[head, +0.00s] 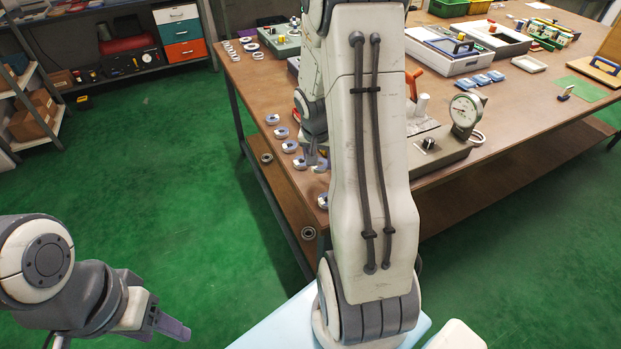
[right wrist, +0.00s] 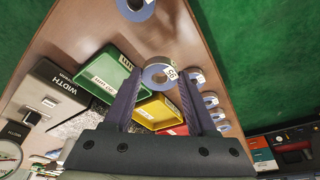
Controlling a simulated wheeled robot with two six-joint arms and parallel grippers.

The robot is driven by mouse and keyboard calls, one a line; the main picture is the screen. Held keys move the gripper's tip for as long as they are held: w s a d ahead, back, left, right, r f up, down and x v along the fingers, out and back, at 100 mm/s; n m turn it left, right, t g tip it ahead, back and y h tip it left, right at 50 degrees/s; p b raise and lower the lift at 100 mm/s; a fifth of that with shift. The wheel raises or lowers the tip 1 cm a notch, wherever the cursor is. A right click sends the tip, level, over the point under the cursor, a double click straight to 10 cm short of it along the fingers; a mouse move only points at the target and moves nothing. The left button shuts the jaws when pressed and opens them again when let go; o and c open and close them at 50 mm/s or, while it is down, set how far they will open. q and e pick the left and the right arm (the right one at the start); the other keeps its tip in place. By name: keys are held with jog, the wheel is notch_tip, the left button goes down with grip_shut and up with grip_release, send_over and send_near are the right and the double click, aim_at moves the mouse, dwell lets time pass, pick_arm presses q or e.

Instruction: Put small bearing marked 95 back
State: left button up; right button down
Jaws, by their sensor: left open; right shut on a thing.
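The small bearing (right wrist: 158,73) is a grey metal ring with a white label that appears to read 95, turned in the picture. In the right wrist view it sits between the fingertips of my right gripper (right wrist: 160,80), which is shut on it. In the head view my right gripper (head: 317,160) is over the table's near left edge, partly hidden by my arm. My left gripper (head: 174,327) is open and empty at the lower left, over the green floor, far from the table.
Several labelled bearings stand in a row along the table edge (head: 290,146); another bearing (head: 322,200) is nearer. The right wrist view shows a green tray (right wrist: 108,73), a yellow tray (right wrist: 158,112), a partly hidden red tray (right wrist: 176,130) and a WIDTH gauge (right wrist: 50,95).

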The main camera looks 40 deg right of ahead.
aim_at(312, 182)
jog(key=shift+w+a+f, duration=0.5)
jog(key=shift+a+f, duration=0.1)
jog(key=shift+a, duration=0.2)
jog(key=shift+f+b, duration=0.8)
jog(key=shift+f, duration=1.15)
jog(key=shift+f, duration=0.1)
jog(key=shift+f, duration=0.15)
jog(key=shift+c, duration=1)
grip_release()
